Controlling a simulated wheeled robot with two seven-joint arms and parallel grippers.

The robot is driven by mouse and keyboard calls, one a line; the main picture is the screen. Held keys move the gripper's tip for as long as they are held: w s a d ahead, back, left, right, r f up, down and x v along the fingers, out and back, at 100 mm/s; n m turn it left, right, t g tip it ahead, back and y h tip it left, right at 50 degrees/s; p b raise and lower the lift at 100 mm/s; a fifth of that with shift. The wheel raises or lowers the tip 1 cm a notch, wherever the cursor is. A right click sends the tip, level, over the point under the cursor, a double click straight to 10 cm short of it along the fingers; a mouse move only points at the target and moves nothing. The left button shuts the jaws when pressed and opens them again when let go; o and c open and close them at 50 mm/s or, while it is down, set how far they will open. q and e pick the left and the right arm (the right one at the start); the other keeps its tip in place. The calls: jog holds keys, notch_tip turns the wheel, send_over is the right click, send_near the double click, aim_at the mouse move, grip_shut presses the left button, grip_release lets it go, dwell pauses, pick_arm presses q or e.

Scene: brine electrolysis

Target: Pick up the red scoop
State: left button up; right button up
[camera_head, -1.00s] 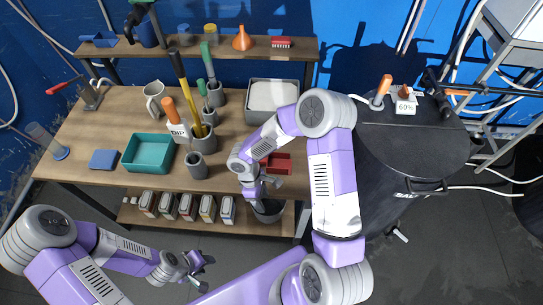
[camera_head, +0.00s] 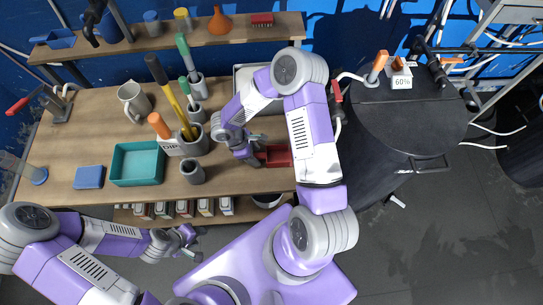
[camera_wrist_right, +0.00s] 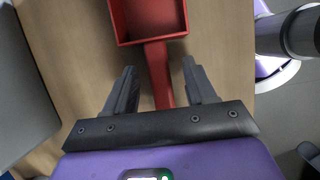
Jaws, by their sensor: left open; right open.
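The red scoop (camera_head: 277,156) lies on the wooden table, right of the middle, partly hidden by my right arm in the head view. In the right wrist view its square pan (camera_wrist_right: 148,18) is at the top and its handle (camera_wrist_right: 159,75) points down toward my gripper. My right gripper (camera_wrist_right: 160,78) is open, with one finger on each side of the handle; neither finger visibly touches it. My left gripper (camera_head: 190,243) is open and empty in front of the table, away from the scoop.
A grey tray (camera_head: 240,80) stands behind the scoop. A grey pot (camera_head: 192,168), a teal tray (camera_head: 138,164) and a blue block (camera_head: 89,177) are to the left. A black drum (camera_head: 410,130) stands right of the table. A shelf (camera_head: 165,38) runs along the back.

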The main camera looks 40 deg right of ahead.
jog(key=shift+s+d+f, duration=0.1)
jog(key=shift+d+f, duration=0.15)
jog(key=shift+f, duration=0.45)
grip_shut()
